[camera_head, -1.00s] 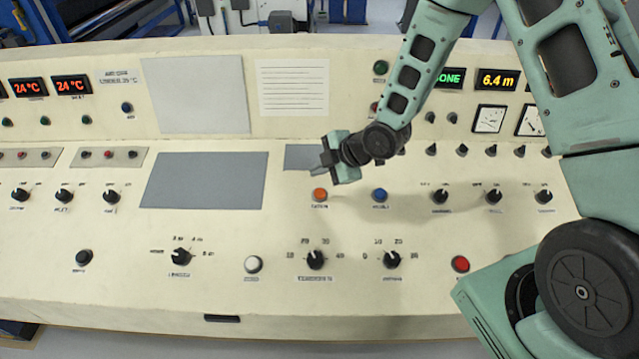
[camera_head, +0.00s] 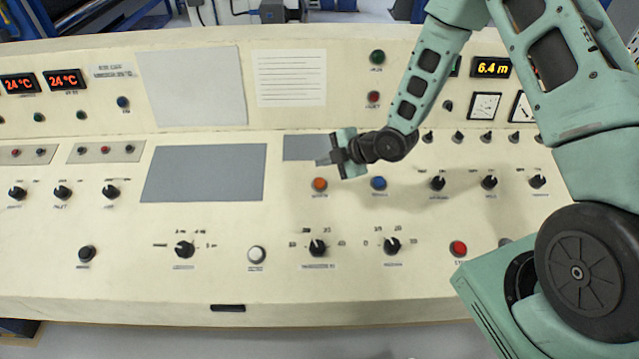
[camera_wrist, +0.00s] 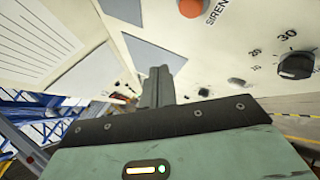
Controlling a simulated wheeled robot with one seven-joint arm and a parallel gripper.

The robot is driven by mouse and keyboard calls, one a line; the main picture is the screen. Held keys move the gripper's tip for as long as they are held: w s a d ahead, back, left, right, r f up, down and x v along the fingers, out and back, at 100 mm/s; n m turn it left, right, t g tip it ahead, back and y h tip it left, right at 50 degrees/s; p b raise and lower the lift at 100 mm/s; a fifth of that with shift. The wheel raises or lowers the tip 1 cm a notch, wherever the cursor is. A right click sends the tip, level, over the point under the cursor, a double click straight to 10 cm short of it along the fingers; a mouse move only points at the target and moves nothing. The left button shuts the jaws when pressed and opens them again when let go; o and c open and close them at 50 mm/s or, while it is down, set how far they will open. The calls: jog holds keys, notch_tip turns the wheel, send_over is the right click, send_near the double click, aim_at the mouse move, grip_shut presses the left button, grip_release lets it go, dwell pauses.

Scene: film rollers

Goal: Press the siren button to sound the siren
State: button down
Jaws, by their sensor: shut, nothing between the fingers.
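The siren button is an orange round button (camera_head: 319,184) on the sloping cream console, just below a small grey plate. In the wrist view the orange button (camera_wrist: 191,8) is at the top edge, partly cut off, with the label SIREN beside it. My gripper (camera_head: 321,160) is shut and empty. It is above the console by the small grey plate's lower right part, a little beyond the orange button and apart from it. In the wrist view the closed fingers (camera_wrist: 160,72) point at the console, below and left of the button.
A blue button (camera_head: 379,183) is right of the orange one. Black knobs (camera_head: 318,247), a white button (camera_head: 257,254) and a red button (camera_head: 458,248) are nearer the front. Green (camera_head: 377,57) and red (camera_head: 373,97) buttons are on the back panel.

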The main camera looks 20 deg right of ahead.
jog(key=b, duration=0.4)
send_over(315, 181)
jog(key=s+d, duration=0.2)
jog(key=s, duration=0.1)
notch_tip(315, 181, down, 6)
jog(key=shift+w+a+f, duration=0.1)
jog(key=shift+w+a, duration=0.05)
jog(key=shift+w+f+b, duration=0.15)
jog(key=shift+f+b, duration=0.15)
jog(key=shift+f, duration=0.2)
jog(key=shift+f, duration=0.1)
dwell(0.7)
jog(key=shift+w+f+b, duration=0.1)
jog(key=shift+f+b, duration=0.25)
jog(key=shift+b, duration=0.25)
jog(key=shift+w+f+b, duration=0.1)
jog(key=shift+f+b, duration=0.35)
jog(key=shift+b, duration=0.05)
dwell(0.5)
jog(key=shift+r, duration=0.1)
jog(key=shift+s+r+p, duration=0.2)
jog(key=shift+r+p, duration=0.2)
jog(key=shift+r, duration=0.4)
jog(key=shift+r, duration=0.1)
